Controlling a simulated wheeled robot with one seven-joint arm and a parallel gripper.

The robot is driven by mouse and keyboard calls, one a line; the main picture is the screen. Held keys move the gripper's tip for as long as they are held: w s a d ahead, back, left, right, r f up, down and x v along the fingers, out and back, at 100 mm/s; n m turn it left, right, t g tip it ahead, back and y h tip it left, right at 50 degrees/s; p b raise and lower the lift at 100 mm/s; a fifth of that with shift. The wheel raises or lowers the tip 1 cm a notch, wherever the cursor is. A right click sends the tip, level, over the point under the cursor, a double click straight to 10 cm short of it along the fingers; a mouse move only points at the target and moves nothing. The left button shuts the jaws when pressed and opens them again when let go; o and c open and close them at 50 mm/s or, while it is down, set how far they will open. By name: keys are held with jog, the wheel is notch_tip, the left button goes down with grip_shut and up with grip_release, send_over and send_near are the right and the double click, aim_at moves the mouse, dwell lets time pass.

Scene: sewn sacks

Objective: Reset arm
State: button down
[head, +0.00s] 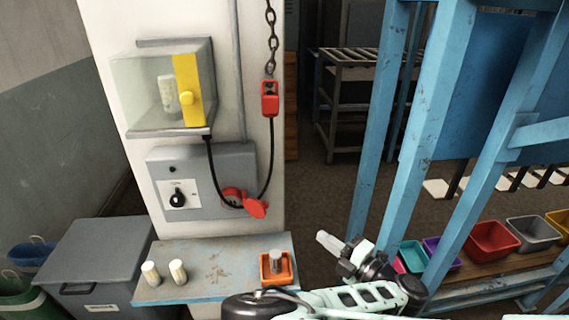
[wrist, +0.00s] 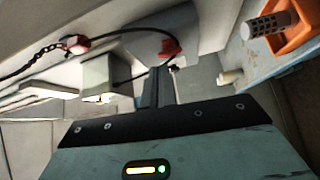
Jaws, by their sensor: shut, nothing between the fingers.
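My gripper (head: 326,241) is at the lower middle of the head view, to the right of the small blue ledge and above its height in the picture. Its pale fingers are together and empty, pointing to the upper left. In the wrist view my gripper (wrist: 158,72) shows as dark fingers close together with nothing between them. My pale green arm reaches in from the bottom edge of the head view.
The blue ledge (head: 212,278) holds two cream cylinders (head: 151,273) and an orange tray (head: 289,271) with a grey cylinder (head: 276,259). Behind are a clear box (head: 145,85) and switch panel (head: 165,165). Blue posts (head: 375,120) and coloured bins (head: 490,240) stand right.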

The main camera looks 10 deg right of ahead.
jog(key=d+r+m+t+h+b, duration=0.6)
jog(key=d+m+h, duration=0.55)
jog(key=h, duration=0.95)
jog(key=s+d+m+g+h+b, duration=0.1)
jog(key=s+d+m+g+h, duration=0.3)
jog(key=g, duration=0.4)
jog(key=s+d+m+g+h+b, duration=0.1)
jog(key=s+d+m+g+h, duration=0.15)
jog(key=s+g, duration=0.45)
jog(key=s+a+f+m+g+y+b, duration=0.1)
jog(key=s+a+f+g+y+b, duration=0.35)
jog(key=s+a+g+y, duration=0.45)
jog(key=s+a+r+n+t+y+b, duration=0.1)
jog(key=s+a+y, duration=0.1)
jog(key=a+y, duration=0.2)
jog(key=s+a+r+n+t+y+b, duration=0.1)
jog(key=a+y, duration=0.3)
jog(key=a, duration=0.4)
jog(key=shift+s+a+r+n+t+b, duration=0.4)
jog(key=shift+s+t+b, duration=0.15)
jog(key=shift+s, duration=0.25)
